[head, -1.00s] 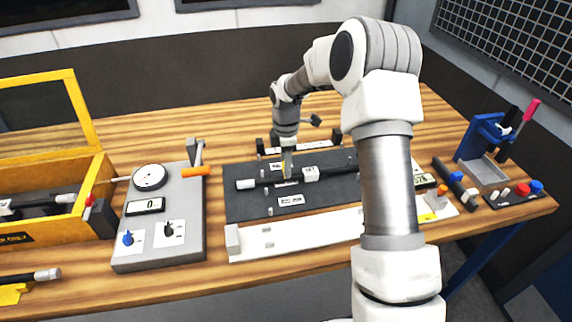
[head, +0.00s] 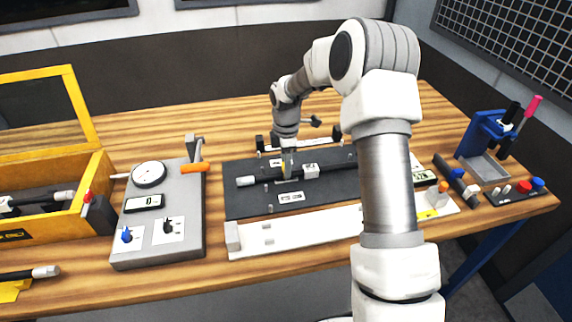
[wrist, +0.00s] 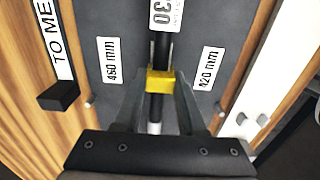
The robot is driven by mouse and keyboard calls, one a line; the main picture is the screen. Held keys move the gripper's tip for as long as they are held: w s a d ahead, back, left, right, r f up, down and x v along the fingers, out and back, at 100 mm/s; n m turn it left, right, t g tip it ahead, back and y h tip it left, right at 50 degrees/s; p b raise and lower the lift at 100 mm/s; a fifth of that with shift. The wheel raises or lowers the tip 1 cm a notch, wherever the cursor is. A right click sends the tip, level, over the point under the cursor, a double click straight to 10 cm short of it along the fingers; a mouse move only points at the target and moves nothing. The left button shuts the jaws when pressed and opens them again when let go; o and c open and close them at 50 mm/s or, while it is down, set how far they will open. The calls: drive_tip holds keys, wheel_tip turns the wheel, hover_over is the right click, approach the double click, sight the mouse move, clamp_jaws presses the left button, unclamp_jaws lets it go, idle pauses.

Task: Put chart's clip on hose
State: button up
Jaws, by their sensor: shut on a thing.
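A black hose (head: 340,165) with a pale end at the left lies along the dark grey mat (head: 240,205). It also shows in the wrist view (wrist: 161,48), with a white printed tag (wrist: 165,14) around it. A yellow clip (wrist: 160,81) sits at the hose between my fingers; whether it wraps fully round the hose is hidden. In the head view, my gripper (head: 288,165) points down over the hose, left of the tag (head: 311,170). My gripper (wrist: 160,105) is shut on the yellow clip. No chart is clearly readable.
Mat labels read 460 mm (wrist: 111,60) and 420 mm (wrist: 210,67), with small pegs near them. A gauge box (head: 125,250) and yellow crate (head: 50,225) stand left. A white rail (head: 300,234) lies in front. A blue stand (head: 485,135) is far right.

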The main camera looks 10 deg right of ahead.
drive_tip(key=shift+f, duration=0.55)
drive_tip(key=o, duration=1.1)
drive_tip(key=shift+c, duration=0.2)
drive_tip(key=shift+r+p, duration=2.2)
drive_tip(key=shift+r, duration=1.35)
